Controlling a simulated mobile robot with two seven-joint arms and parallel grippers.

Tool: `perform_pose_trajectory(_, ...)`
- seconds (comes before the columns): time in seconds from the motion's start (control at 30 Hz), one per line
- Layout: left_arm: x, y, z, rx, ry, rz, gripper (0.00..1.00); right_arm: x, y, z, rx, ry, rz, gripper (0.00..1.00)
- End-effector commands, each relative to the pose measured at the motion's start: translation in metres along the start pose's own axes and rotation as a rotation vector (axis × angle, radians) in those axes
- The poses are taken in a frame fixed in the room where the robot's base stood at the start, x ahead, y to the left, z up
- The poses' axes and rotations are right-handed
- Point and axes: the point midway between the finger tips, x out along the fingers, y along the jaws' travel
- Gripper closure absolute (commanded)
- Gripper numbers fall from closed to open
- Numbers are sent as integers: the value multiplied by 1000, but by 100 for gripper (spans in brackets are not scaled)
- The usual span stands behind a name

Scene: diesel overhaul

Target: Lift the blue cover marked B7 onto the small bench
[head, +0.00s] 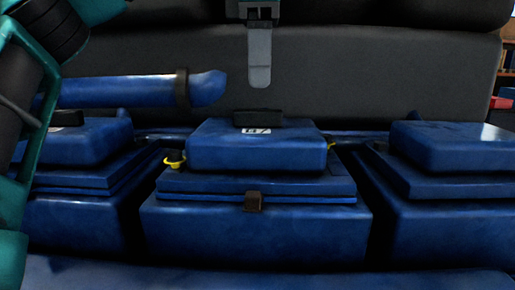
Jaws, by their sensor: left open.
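The middle blue cover (257,153) sits on its blue engine block (256,232). It has a black handle block on top and a small white label whose marking I cannot read surely; it may be B7. My left gripper (259,72) hangs from the top edge, pointing down, above and apart from the handle. It is open and empty; its fingers overlap in this view. My right gripper is not in view. The small bench cannot be made out here.
Similar blue covers stand at left (80,146) and right (455,146). A blue pipe (120,91) with a dark band runs behind at left. Yellow pieces (174,160) show at both sides of the middle cover. A brown clip (253,201) is on the front. A large dark grey body fills the back.

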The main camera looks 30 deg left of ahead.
Motion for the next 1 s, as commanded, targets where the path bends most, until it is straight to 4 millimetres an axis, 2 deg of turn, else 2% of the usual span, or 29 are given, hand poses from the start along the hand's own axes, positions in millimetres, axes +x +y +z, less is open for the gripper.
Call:
perform_pose_trajectory(0.17,7,0,-1,1,0,0,51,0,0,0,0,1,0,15)
perform_pose_trajectory(0.4,37,2,-5,2,0,-4,51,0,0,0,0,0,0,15)
perform_pose_trajectory(0.57,51,2,-4,0,1,-2,51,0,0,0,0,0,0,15)
perform_pose_trajectory(0.9,55,2,-4,0,0,1,51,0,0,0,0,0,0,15)
perform_pose_trajectory(1.0,55,2,-4,0,0,1,61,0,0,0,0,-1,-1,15)
